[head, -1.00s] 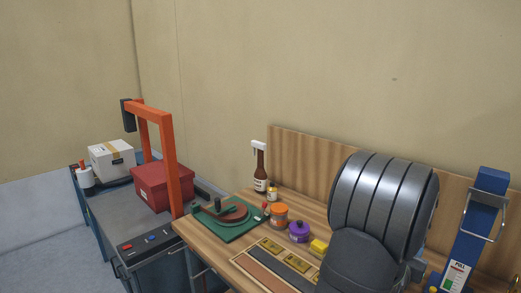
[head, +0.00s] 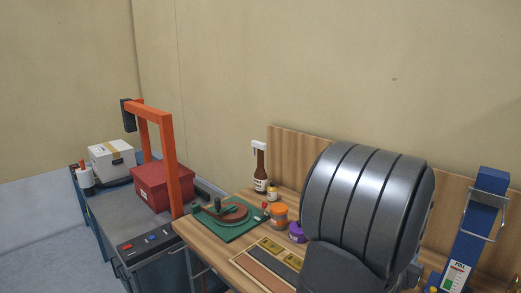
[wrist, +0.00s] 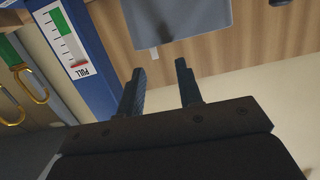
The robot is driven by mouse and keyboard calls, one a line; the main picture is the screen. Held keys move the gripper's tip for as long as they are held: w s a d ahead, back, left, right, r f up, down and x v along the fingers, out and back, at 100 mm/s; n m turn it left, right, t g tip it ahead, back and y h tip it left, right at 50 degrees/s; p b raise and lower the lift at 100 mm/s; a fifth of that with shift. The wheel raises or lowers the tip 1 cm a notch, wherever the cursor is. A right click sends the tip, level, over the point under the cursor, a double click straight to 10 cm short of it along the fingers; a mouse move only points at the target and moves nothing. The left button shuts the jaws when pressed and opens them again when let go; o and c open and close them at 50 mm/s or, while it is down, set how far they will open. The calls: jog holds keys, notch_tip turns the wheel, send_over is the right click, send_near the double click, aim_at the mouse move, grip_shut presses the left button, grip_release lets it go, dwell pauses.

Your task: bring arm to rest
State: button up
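My gripper (wrist: 166,85) shows in the wrist view with its two dark fingers apart and nothing between them. A wooden board and a pale wall lie beyond the fingertips. In the head view, my large grey arm link (head: 368,208) fills the right middle, in front of the wooden backboard; the gripper fingers themselves are hidden there.
A blue post with a PULL label (head: 458,274) stands at the right; it also shows in the wrist view (wrist: 77,55). The wooden bench (head: 215,248) holds a green board (head: 246,234), a brown bottle (head: 260,172), an orange jar (head: 279,216) and a purple jar (head: 297,231). An orange frame (head: 170,160) stands left.

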jog(key=w+d+r+g+y, duration=0.3)
jog(key=w+d+r+y, duration=0.1)
jog(key=w+r, duration=0.1)
jog(key=shift+w+d+g, duration=0.25)
jog(key=shift+d+g, duration=0.05)
dwell(0.7)
